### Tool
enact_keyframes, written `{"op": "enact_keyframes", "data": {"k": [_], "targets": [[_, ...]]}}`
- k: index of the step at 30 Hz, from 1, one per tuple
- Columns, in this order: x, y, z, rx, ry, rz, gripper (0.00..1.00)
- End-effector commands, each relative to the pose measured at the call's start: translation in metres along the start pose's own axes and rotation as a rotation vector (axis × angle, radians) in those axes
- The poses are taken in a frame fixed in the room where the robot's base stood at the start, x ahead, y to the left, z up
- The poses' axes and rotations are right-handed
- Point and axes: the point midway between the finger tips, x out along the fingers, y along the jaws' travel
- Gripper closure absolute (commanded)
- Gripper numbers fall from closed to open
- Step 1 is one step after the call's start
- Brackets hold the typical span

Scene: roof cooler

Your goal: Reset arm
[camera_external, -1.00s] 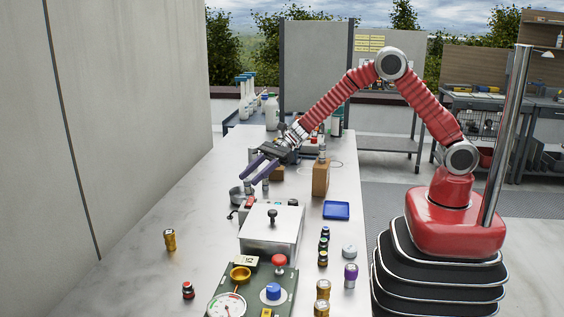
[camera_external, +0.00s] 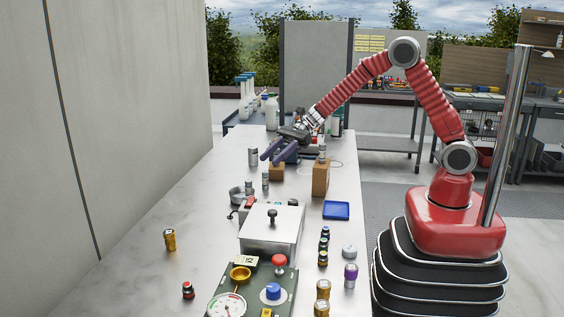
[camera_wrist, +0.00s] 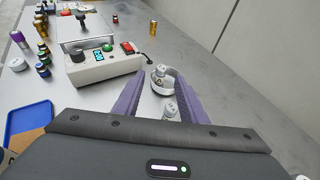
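My gripper (camera_external: 270,159) has purple fingers and hangs over the far half of the white bench, on the end of my red arm. It also shows in the wrist view (camera_wrist: 157,77), its fingers spread apart with nothing held between them. My arm is bent, with its elbow raised high. Below the fingers, a small capped vial (camera_wrist: 161,73) stands at a round grey dish (camera_wrist: 152,89). A second vial (camera_wrist: 170,108) is nearer the gripper and partly hidden by its body.
A grey box-shaped device (camera_external: 270,232), a green panel with a gauge (camera_external: 254,300), wooden blocks (camera_external: 320,179), a blue tray (camera_external: 336,210) and several small jars (camera_external: 324,244) crowd the bench. A tall grey wall (camera_external: 130,120) stands to the left. The left bench strip is mostly clear.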

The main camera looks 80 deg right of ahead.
Motion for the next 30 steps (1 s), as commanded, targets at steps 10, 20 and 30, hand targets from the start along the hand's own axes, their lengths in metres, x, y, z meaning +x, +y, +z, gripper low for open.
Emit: {"op": "enact_keyframes", "data": {"k": [10,20,30], "targets": [[0.0,0.0,0.0,0.0,0.0,0.0,0.62],[0.025,0.033,0.007,-0.096,0.039,0.076,0.62],[0.07,0.109,0.015,-0.332,0.118,0.248,0.62]]}}
